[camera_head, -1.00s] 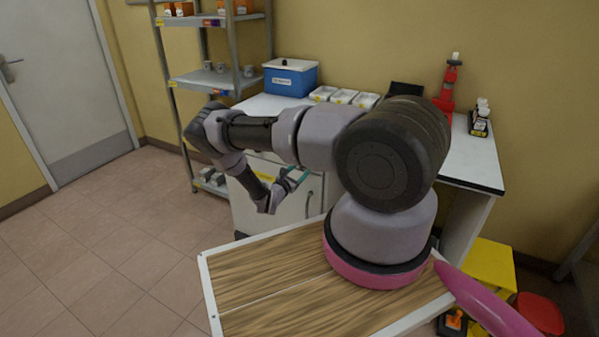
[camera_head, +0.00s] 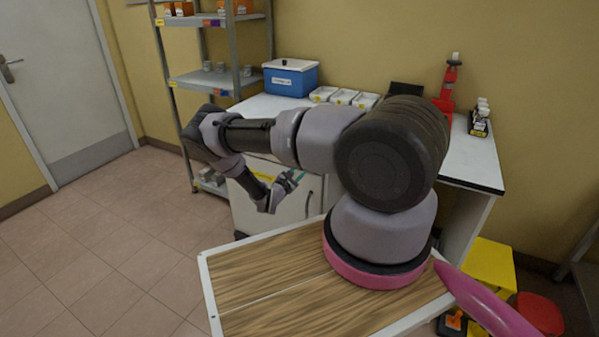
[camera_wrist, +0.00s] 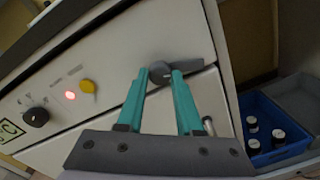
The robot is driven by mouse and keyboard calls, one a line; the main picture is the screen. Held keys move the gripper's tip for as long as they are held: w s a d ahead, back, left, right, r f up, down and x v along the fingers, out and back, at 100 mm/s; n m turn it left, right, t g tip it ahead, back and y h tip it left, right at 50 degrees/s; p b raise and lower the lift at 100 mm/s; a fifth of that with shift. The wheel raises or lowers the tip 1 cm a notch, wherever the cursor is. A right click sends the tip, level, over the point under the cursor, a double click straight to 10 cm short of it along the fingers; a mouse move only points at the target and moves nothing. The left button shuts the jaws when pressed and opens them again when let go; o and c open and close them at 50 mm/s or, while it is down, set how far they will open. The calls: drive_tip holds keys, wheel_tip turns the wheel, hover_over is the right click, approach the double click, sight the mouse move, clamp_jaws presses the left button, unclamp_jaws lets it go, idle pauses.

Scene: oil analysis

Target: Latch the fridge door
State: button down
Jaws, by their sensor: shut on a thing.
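The fridge is a white cabinet (camera_head: 290,212) under the bench, with a dark vertical handle (camera_head: 308,205) on its front. In the wrist view, the fridge door (camera_wrist: 150,130) lies below a slanted dark seam and looks flush with the panel above. A dark grey turning latch (camera_wrist: 188,70) sits at this seam and points roughly to the right. My gripper (camera_wrist: 168,76) has its teal fingertips shut on the latch, partly hiding it. In the head view my gripper (camera_head: 290,180) is at the upper fridge front, and the latch cannot be made out.
A blue crate with dark bottles (camera_wrist: 268,132) stands right of the fridge. A metal shelf (camera_head: 205,80) stands left of the bench. The floor at left is clear.

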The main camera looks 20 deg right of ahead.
drive_tip(key=m, duration=1.3)
drive_tip(key=shift+s+m+y, duration=0.1)
drive_tip(key=shift+m+y, duration=0.2)
idle(0.3)
drive_tip(key=c, duration=0.6)
unclamp_jaws()
drive_tip(key=shift+o, duration=0.2)
drive_tip(key=v, duration=1)
drive_tip(key=shift+s+a, duration=0.25)
drive_tip(key=shift+s, duration=0.1)
